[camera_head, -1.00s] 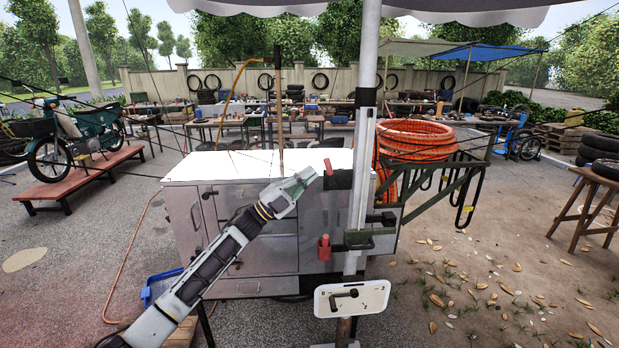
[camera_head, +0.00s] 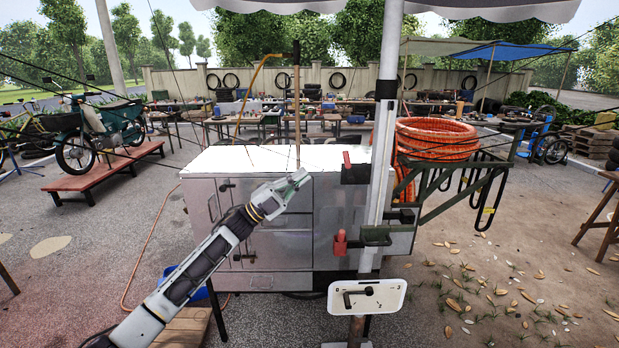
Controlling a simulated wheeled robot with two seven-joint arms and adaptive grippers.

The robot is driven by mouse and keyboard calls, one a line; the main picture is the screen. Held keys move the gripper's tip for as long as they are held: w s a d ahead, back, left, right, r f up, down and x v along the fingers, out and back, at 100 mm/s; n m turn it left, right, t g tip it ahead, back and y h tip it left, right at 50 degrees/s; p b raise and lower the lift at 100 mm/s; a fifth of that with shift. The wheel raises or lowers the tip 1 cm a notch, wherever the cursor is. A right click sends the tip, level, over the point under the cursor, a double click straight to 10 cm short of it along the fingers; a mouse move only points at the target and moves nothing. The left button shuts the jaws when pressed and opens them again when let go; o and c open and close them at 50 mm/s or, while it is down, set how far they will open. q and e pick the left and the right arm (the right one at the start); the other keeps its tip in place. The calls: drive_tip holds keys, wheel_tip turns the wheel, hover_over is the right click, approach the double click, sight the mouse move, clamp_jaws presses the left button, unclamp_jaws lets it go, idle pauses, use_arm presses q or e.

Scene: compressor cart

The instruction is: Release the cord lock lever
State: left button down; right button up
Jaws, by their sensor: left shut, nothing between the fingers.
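A small red lever (camera_head: 347,160) stands upright on a dark block (camera_head: 355,174) at the left side of the pale upright pole (camera_head: 382,150). Lower on the pole is a dark green clamp (camera_head: 376,236) with a red knob (camera_head: 340,242) at its left. I cannot tell for sure which is the cord lock lever. My left gripper (camera_head: 303,179) is shut and empty in front of the cart's upper front. In the picture its tip is left of and slightly below the upper red lever, with a gap between them. My right gripper is not in view.
The grey metal cart (camera_head: 250,158) with a white top stands behind my gripper. A white plate with a dark crank (camera_head: 367,297) sits low on the pole. Orange hose coils (camera_head: 437,138) lie on a rack (camera_head: 465,170) at right. Open ground lies on both sides.

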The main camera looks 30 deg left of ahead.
use_arm(q)
drive_tip(key=shift+s+a+f+b, duration=0.2)
drive_tip(key=shift+s+a, duration=0.35)
drive_tip(key=shift+a, duration=0.05)
drive_tip(key=shift+s+a+f+b, duration=0.15)
drive_tip(key=shift+s+a+f, duration=0.05)
drive_tip(key=shift+s+a, duration=0.35)
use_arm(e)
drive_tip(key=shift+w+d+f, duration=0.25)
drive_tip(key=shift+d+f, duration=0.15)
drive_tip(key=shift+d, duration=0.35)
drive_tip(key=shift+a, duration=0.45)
